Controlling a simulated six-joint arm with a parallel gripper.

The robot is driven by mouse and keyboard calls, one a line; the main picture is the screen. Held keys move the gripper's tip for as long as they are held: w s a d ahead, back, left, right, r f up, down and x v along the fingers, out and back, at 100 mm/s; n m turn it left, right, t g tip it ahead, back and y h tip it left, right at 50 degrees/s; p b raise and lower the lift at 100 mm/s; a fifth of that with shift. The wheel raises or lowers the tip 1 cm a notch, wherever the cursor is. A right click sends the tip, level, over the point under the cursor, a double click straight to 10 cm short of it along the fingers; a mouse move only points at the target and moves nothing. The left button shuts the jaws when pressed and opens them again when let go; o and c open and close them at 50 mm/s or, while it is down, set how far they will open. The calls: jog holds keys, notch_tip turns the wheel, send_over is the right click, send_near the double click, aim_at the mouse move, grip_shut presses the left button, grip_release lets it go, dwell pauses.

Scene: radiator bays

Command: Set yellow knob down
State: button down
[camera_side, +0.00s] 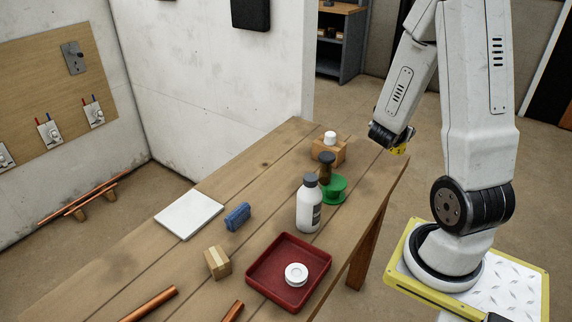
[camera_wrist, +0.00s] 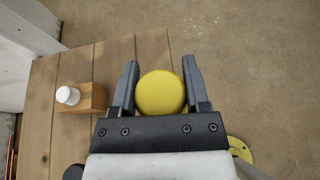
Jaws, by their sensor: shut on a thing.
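The yellow knob (camera_wrist: 160,93) is round and sits between the two dark fingers of my gripper (camera_wrist: 158,88) in the wrist view. The fingers are shut on it. In the side view the yellow knob (camera_side: 399,149) shows small at the end of my gripper (camera_side: 390,140), above the far right edge of the wooden table (camera_side: 255,160). In the wrist view bare floor lies behind the knob, with the table's edge to its left. Its height above the table is hard to tell.
A wooden block with a white cap (camera_side: 330,139) stands near the table's far end. Next to it are a brown bottle (camera_side: 326,167), a green spool (camera_side: 334,189) and a white bottle (camera_side: 308,206). A red tray (camera_side: 256,273) holds a white roll (camera_side: 296,274). A white board (camera_side: 189,214) lies flat.

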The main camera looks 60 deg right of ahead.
jog(key=shift+r, duration=0.9)
jog(key=w+a+n+t+y, duration=0.1)
jog(key=w+a+n+t, duration=0.2)
jog(key=w+a, duration=0.35)
jog(key=w+a+n+t, duration=0.3)
jog(key=w+t, duration=0.1)
jog(key=w, duration=0.5)
jog(key=w+a+n+t+y, duration=0.25)
jog(key=w+a, duration=0.35)
jog(key=a, duration=0.3)
jog(key=w+a+n+t+y, duration=0.25)
jog(key=w+a, duration=0.25)
jog(key=a, duration=0.3)
jog(key=shift+n, duration=0.3)
jog(key=shift+d+f, duration=0.15)
jog(key=shift+f, duration=1.1)
jog(key=shift+d+f, duration=0.15)
jog(key=shift+f, duration=1.05)
jog(key=shift+w, duration=0.1)
